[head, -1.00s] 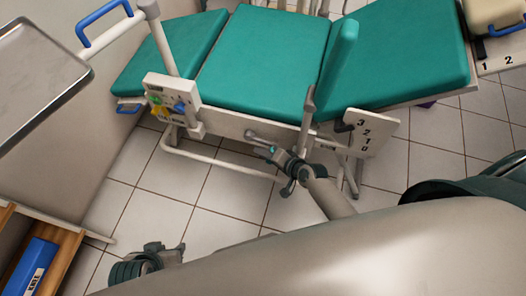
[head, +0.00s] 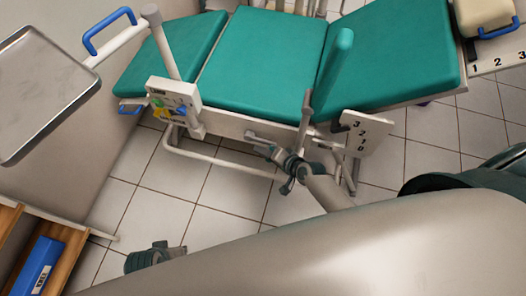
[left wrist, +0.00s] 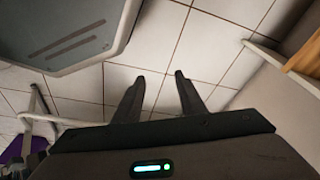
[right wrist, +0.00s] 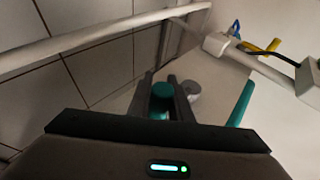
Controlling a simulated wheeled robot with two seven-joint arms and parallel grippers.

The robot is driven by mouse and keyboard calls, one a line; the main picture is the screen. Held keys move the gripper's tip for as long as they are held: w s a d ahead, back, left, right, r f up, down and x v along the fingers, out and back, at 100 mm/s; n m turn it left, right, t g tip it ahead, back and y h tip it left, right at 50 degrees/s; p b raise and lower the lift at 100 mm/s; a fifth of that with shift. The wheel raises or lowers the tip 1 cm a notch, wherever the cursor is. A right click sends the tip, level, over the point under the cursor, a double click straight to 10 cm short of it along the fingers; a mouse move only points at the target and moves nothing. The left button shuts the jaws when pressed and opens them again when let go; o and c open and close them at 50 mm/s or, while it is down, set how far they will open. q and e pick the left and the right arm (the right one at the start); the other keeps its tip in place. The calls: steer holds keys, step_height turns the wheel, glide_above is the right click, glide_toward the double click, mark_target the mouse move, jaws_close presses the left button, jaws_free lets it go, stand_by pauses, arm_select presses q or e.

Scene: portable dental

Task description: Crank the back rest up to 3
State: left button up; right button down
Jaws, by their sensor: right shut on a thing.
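The teal couch (head: 265,65) has a raised, sloping section at right. My right gripper (head: 267,146) is at the couch's near side, left of the plate. In the right wrist view, its fingers are shut on a teal crank knob (right wrist: 160,97), with a grey round part (right wrist: 191,90) beside it. The crank arm is largely hidden. My left gripper (left wrist: 160,85) is open and empty above the floor, away from the couch.
A metal tray (head: 45,95) is at upper left. A control box (head: 173,95) stands on the near side of the couch. A blue box (head: 38,265) lies on a wooden shelf at lower left. Tiled floor between shelf and couch is clear.

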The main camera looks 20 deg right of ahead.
steer(key=shift+s+d+f, duration=0.1)
steer(key=shift+d, duration=0.15)
steer(key=c, duration=1.6)
jaws_free()
arm_select(q)
steer(key=shift+d+r, duration=0.1)
